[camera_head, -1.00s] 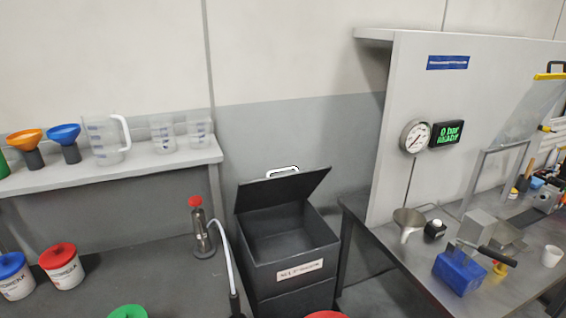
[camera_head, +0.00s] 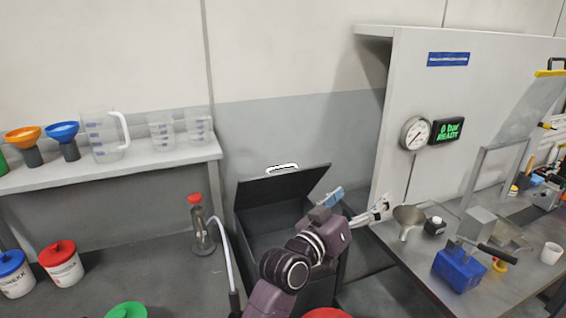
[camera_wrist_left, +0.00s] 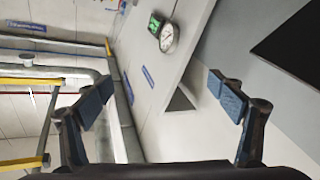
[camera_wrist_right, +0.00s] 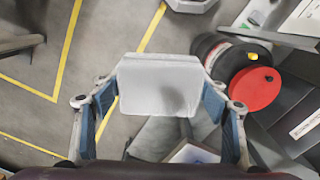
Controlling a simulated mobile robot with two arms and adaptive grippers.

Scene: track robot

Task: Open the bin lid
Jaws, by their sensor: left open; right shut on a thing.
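The dark bin (camera_head: 255,232) stands on the floor between the two benches. Its lid (camera_head: 285,185) is raised and tilted back, with a pale handle (camera_head: 282,168) at its top edge. My left gripper (camera_head: 360,201) is open and empty, to the right of the lid and in front of the bin's right side. My left arm hides much of the bin's front and opening. In the left wrist view its fingers (camera_wrist_left: 165,95) are spread with nothing between them. My right gripper (camera_wrist_right: 158,110) is shut on a pale grey block (camera_wrist_right: 160,80) and is out of the head view.
A red-lidded drum (camera_wrist_right: 253,90) is near my right gripper.

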